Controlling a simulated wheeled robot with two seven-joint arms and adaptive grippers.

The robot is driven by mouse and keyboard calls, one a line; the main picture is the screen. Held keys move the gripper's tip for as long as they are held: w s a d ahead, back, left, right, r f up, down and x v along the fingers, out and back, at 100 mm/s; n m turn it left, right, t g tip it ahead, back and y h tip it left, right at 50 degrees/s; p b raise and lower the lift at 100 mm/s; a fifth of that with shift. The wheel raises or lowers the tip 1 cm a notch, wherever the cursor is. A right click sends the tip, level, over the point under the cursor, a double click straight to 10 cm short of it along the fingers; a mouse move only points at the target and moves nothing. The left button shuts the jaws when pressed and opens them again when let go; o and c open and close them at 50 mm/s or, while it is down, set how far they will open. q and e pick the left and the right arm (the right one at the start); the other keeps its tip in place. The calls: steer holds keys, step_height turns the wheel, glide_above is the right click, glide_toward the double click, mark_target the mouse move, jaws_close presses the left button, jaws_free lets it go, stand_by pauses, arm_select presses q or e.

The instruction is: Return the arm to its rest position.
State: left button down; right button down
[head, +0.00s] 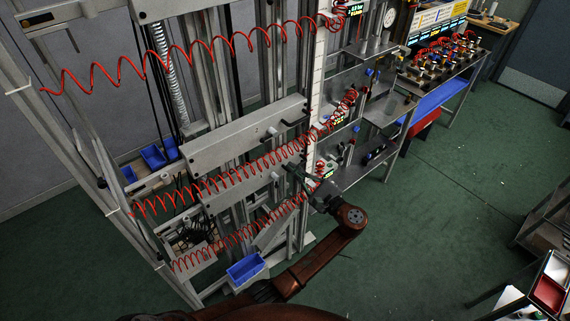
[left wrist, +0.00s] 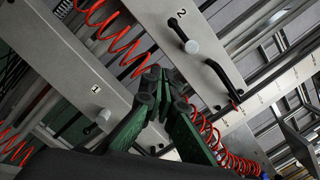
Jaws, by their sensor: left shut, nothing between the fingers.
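My left arm, reddish-brown, reaches up from the bottom of the head view, with its wrist close to the metal frame. My left gripper (head: 297,177) is dark and small there, in front of the frame's lower part, beside a red coiled hose. In the left wrist view the green and black fingers of the left gripper (left wrist: 157,78) meet at their tips, shut with nothing between them. Behind them are a grey panel marked 1 (left wrist: 92,95) and a grey panel marked 2 (left wrist: 205,55). I cannot tell whether the fingers touch anything. My right gripper is not in view.
Red coiled hoses (head: 225,178) stretch across the frame near my gripper. A blue bin (head: 246,268) sits low beside my forearm. Green floor (head: 440,215) on the right is open.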

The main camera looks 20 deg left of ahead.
arm_select(q)
steer(key=shift+s+d, duration=0.3)
steer(key=shift+d, duration=0.1)
